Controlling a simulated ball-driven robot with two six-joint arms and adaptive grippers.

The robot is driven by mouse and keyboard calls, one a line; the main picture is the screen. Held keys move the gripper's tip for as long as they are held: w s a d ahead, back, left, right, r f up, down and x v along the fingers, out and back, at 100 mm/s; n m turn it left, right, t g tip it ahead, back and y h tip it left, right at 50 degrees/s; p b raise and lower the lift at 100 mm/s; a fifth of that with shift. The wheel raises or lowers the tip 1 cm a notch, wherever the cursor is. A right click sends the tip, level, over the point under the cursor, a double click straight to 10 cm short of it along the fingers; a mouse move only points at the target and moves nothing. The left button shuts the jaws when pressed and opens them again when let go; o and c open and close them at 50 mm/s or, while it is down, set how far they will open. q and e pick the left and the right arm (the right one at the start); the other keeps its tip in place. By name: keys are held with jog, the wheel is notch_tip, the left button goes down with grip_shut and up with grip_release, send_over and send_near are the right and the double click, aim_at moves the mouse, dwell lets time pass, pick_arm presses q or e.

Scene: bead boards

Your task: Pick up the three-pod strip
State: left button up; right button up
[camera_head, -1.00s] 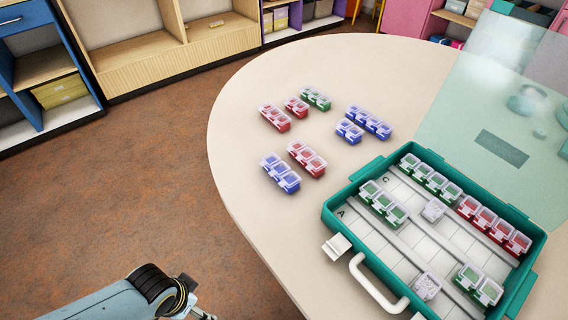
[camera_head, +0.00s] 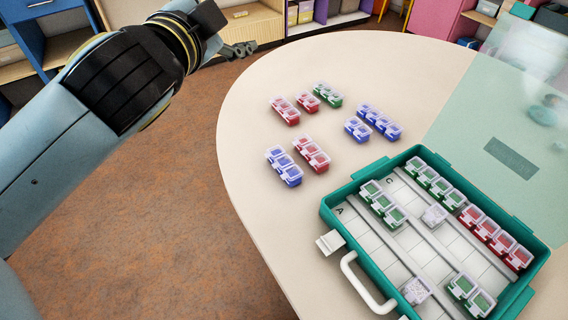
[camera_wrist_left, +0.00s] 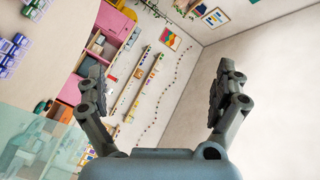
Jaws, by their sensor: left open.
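Several short strips of lidded pods lie on the table. Those that look three pods long are a blue strip (camera_head: 283,166), a red strip (camera_head: 311,154) beside it, a red strip (camera_head: 284,111) farther back and a green strip (camera_head: 327,94). I cannot tell which one the task means. My left gripper (camera_head: 240,50) is beyond the table's far left edge, apart from all strips. The left wrist view shows its two fingers (camera_wrist_left: 160,90) spread wide with nothing between them. My right gripper is not in view.
A longer blue strip (camera_head: 379,121), a short blue strip (camera_head: 357,129) and a short red strip (camera_head: 307,101) lie nearby. An open teal case (camera_head: 334,212) with green and red strips and loose white pieces stands at the right. The table's left side (camera_head: 245,130) is clear.

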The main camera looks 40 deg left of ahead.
pick_arm(q)
jog(key=w+d+r+m+t+h, duration=0.3)
jog(key=d+r+m+t+h, duration=0.3)
jog(key=m, duration=0.5)
jog(key=d+m+g+h, duration=0.2)
jog(key=d+m+h, duration=0.5)
jog(key=m, duration=0.1)
jog(key=m+g+y, duration=0.5)
jog(key=m+g, duration=0.9)
jog(key=g, duration=0.2)
send_near(284, 161)
jog(key=x, duration=0.4)
jog(key=shift+s+a+f+b, duration=0.25)
jog(key=shift+s+f+b, duration=0.05)
jog(key=shift+f, duration=0.15)
jog(key=x, duration=0.5)
jog(key=shift+w+d+f, duration=0.1)
jog(key=shift+w+d, duration=0.2)
jog(key=shift+w, duration=0.2)
jog(key=shift+c, duration=0.3)
